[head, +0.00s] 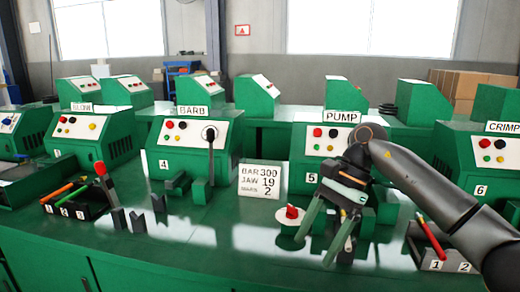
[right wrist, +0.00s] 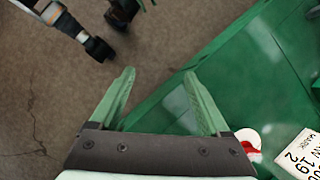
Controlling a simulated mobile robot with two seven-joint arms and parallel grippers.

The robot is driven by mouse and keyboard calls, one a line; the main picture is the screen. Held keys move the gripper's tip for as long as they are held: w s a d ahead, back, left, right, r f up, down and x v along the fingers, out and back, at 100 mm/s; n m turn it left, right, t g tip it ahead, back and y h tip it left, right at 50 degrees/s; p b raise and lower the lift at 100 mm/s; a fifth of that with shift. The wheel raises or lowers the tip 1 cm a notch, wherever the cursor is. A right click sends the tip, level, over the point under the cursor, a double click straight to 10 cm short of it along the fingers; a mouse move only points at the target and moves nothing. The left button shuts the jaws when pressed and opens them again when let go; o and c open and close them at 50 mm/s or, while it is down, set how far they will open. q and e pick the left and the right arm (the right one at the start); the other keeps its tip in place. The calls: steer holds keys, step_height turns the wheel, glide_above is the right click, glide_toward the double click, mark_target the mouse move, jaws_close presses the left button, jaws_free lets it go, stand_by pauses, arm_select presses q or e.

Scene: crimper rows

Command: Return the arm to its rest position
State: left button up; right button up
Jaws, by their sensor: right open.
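My right arm (head: 440,195) reaches in from the right edge of the head view. Its gripper (head: 312,250) is tilted downward in front of the PUMP machine, over the front part of the green bench. Its two green fingers are spread apart with nothing between them. In the right wrist view the open fingers (right wrist: 159,73) point out over the bench edge and the brown floor. My left gripper does not show in the head view. Dark and white parts at the top left of the wrist view may be mine; I cannot tell which.
A red knob on a white disc (head: 290,215) is close left of the right gripper. A sign (head: 260,180) stands behind it. Machines line the bench (head: 190,255).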

steer(key=s+a+f+m+y, duration=0.2)
steer(key=a+m+y, duration=0.45)
steer(key=a, duration=0.25)
steer(key=s+a+f+m+y, duration=0.3)
steer(key=a+m+y, duration=0.2)
steer(key=a+y, duration=0.3)
steer(key=w+d+f+m+t+h, duration=0.1)
steer(key=d+f+m+t+h, duration=0.7)
steer(key=m, duration=0.9)
steer(key=w+d+f+m+t+h, duration=0.15)
steer(key=d+f+m+t, duration=0.4)
steer(key=m+t, duration=0.85)
steer(key=s+d+f+m+g+h, duration=0.3)
steer(key=s+f+m+g, duration=0.2)
steer(key=s+f+m, duration=0.35)
steer(key=s+d+f+m+g+h, duration=0.45)
steer(key=s+f+m, duration=0.25)
steer(key=s+f, duration=0.3)
arm_select(q)
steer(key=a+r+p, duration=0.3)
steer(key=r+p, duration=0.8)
steer(key=p, duration=0.4)
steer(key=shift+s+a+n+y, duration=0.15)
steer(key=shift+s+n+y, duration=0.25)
arm_select(e)
step_height(320, 180, up, 11)
steer(key=s+d, duration=0.1)
steer(key=d, duration=0.1)
steer(key=shift+m, duration=0.3)
